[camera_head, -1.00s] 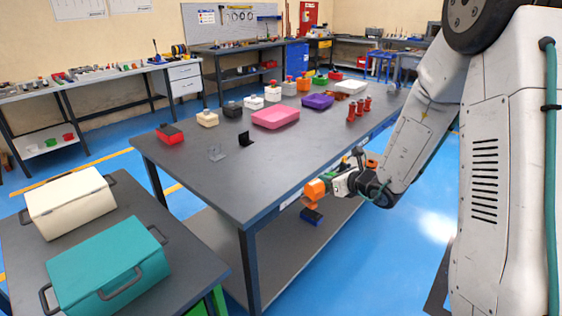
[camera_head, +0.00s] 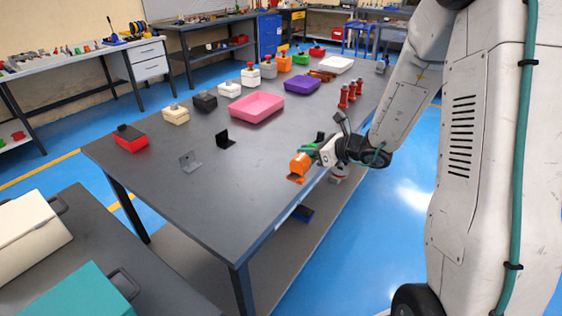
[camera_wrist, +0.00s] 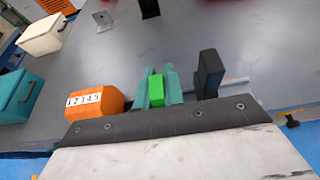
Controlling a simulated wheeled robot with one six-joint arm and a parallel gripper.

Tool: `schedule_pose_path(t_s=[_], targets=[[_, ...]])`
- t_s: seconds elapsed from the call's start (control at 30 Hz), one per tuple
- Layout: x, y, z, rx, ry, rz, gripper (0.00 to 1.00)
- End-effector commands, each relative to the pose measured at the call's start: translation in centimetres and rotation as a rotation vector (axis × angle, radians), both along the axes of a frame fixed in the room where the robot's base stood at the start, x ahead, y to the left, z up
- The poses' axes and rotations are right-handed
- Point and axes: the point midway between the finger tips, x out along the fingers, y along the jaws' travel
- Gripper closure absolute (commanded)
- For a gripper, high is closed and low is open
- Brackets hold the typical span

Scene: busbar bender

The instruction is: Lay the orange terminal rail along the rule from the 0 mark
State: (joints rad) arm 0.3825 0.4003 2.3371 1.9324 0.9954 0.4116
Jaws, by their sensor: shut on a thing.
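My gripper (camera_wrist: 160,90) has teal fingers, shut with a small green piece (camera_wrist: 156,91) between them. An orange block (camera_wrist: 95,103) marked 1 2 3 4 5 is beside the fingers, and a black upright piece (camera_wrist: 210,72) is on their other side. I take these as parts of the orange terminal rail; how they join is hidden. In the head view my gripper (camera_head: 318,155) is at the table's right edge, with the orange block (camera_head: 301,164) in front of it. I cannot tell whether it touches the table. I cannot make out the rule or its 0 mark.
The dark table (camera_head: 190,215) has free room near its front. A grey bracket (camera_head: 189,160), a black bracket (camera_head: 225,138) and a red box (camera_head: 131,139) stand on it. A pink tray (camera_head: 257,107) and red posts (camera_head: 343,97) are farther back. A teal case (camera_head: 75,295) is front left.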

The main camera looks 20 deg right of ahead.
Motion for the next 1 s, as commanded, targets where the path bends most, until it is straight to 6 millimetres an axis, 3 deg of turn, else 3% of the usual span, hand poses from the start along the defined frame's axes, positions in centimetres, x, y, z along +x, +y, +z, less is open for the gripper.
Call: schedule_pose_path(t_s=[0.1, 0.3, 0.53, 0.77, 1.0], targets=[[1.2, 3.1, -0.3, 0.000, 0.000, 0.005, 1.00], [2.5, 6.0, -0.6, 0.000, -0.001, 0.000, 1.00], [3.1, 7.4, -0.8, 0.000, -0.001, -0.002, 1.00], [3.1, 7.2, -4.2, 0.002, 0.002, -0.007, 1.00], [3.1, 7.2, -4.2, 0.000, -0.002, -0.005, 1.00]])
